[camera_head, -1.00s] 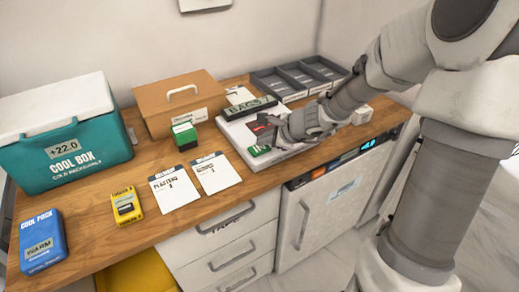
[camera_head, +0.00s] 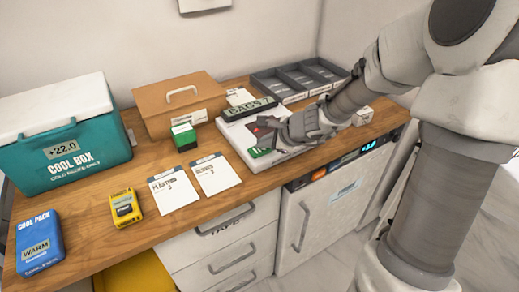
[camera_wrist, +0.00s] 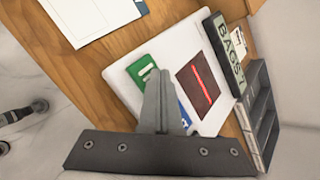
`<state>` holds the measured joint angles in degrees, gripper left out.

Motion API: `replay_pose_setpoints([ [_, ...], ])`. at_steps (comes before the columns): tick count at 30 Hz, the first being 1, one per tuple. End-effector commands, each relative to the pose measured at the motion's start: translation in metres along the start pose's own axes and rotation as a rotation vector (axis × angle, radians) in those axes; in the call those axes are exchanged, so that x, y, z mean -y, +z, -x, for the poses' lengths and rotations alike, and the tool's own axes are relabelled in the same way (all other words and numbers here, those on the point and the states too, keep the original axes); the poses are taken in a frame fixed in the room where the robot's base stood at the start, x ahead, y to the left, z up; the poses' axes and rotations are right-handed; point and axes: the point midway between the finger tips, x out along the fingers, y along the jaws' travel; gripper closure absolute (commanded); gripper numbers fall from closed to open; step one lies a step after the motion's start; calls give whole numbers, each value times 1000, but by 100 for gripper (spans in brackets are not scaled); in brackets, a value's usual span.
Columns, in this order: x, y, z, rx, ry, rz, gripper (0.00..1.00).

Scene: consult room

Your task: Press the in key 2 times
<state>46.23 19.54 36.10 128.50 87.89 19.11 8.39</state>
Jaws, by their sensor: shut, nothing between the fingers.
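The in key is a green key (camera_head: 259,152) on the front left part of a white device (camera_head: 238,133). In the wrist view the green key (camera_wrist: 141,69) lies right at my fingertips, which cover part of it. My gripper (camera_head: 273,138) is shut and empty, over the device; it also shows in the wrist view (camera_wrist: 153,76). I cannot tell whether the tips touch the key. A blue key (camera_wrist: 185,116) is mostly hidden behind my fingers. A dark panel with a red line (camera_wrist: 198,82) lies beside the keys. A display (camera_wrist: 229,56) reading "BAGS" and a character stands along the device's edge.
Grey divided trays (camera_head: 300,80) stand behind the device, close to my arm. A brown box (camera_head: 177,101), a small green box (camera_head: 184,138) and two white cards (camera_head: 215,174) are to its left. A teal cool box (camera_head: 66,146) is at far left.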

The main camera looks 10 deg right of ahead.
Motion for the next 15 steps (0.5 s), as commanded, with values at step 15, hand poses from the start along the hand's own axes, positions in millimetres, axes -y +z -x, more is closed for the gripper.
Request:
replay_pose_setpoints([
  [15, -3, -3, -4, -1, 0, -1, 100],
])
